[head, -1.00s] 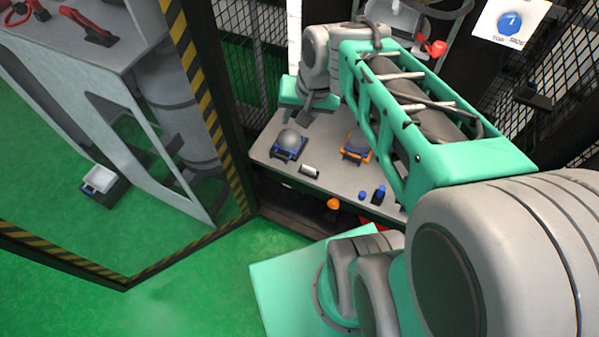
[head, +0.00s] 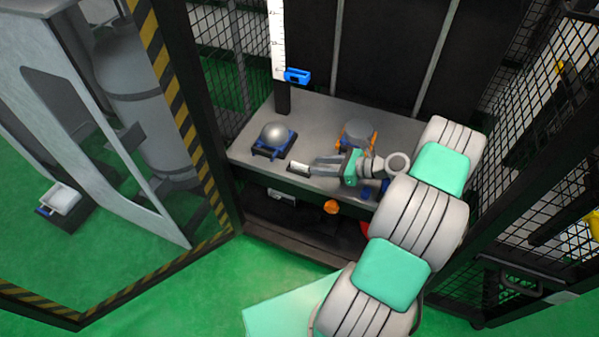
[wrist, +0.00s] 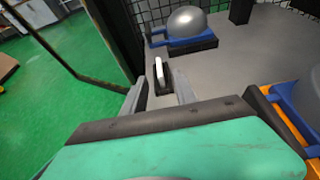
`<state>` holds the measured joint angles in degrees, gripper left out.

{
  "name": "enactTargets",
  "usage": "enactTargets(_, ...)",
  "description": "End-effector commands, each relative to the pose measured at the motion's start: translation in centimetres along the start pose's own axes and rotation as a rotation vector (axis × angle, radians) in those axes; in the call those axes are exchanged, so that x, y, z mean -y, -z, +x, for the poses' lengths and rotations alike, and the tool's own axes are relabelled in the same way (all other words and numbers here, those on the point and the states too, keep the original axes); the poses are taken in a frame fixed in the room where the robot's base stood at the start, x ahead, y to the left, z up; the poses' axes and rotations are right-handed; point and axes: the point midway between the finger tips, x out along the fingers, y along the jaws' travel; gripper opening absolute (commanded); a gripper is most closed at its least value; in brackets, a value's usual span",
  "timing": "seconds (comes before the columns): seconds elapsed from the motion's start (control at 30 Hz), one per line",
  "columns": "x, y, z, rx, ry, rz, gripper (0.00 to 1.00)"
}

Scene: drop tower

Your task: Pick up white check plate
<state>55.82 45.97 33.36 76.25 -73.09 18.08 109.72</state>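The white check plate (head: 300,167) is a small pale piece in a dark block near the front edge of the grey table (head: 335,111). In the wrist view the plate (wrist: 158,70) stands upright as a thin white slab in its dark holder (wrist: 166,82). My gripper (head: 318,166) is low over the table, just right of the plate, fingers pointing at it. In the wrist view my gripper (wrist: 160,90) has its fingers apart, one on each side of the line to the plate. Nothing shows between them, and they appear short of the plate.
A silver ball on a blue stand (head: 272,140) sits behind and left of the plate. An orange-and-grey device (head: 356,137) stands behind my gripper. Blue pieces (head: 368,193) lie near the front edge. A striped frame post (head: 172,85) stands left.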

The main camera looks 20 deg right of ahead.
Motion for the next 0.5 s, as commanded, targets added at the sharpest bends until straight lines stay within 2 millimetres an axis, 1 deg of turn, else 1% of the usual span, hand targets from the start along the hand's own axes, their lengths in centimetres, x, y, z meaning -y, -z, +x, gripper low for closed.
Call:
enactTargets(0.2,-0.2,0.0,3.9,-0.001,-0.006,-0.003,0.35)
enactTargets(0.3,-0.2,0.0,5.3,-0.002,-0.004,-0.002,0.35)
enactTargets(0.4,-0.1,-0.1,5.7,-0.002,-0.001,-0.001,0.35)
enactTargets(0.5,-0.1,-0.2,5.6,-0.002,-0.001,-0.001,0.35)
